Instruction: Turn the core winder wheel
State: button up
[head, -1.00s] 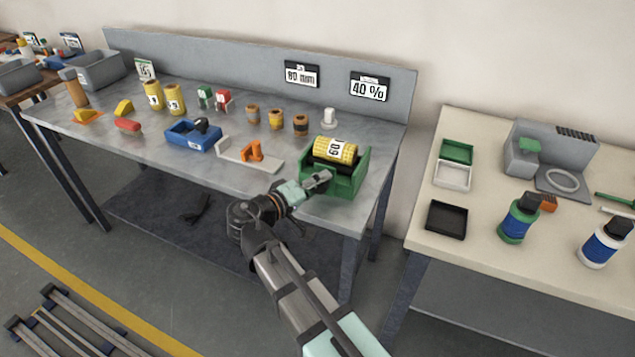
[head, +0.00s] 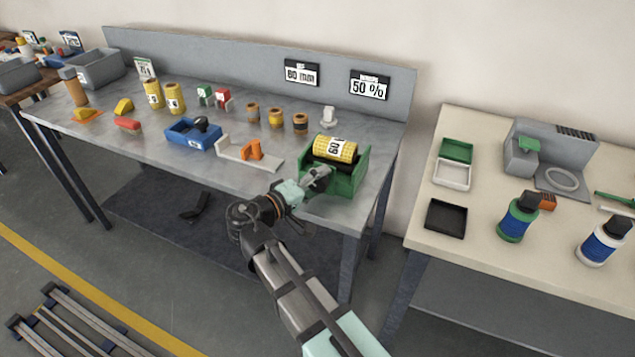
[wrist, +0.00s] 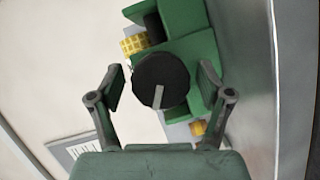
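The green core winder (head: 362,172) stands at the right front of the grey bench. It carries a yellow core (head: 322,148) with a white "60" label. The winder wheel (wrist: 160,68) is a dark disc with a pale bar on its face, in the wrist view; in the head view my gripper hides it. My gripper (head: 318,174) is at the winder's left front side. In the wrist view my gripper (wrist: 160,88) has its fingers apart, one on each side of the wheel, with gaps visible between fingers and wheel.
A wall display (head: 369,88) reads "50 %", beside an "80 mm" sign (head: 301,73). A grey and orange fixture (head: 250,152), a blue holder (head: 193,134) and several small cores stand left of the winder. The bench front edge between is clear.

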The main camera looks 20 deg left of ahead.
jog(key=shift+s, duration=0.1)
jog(key=v, duration=1.2)
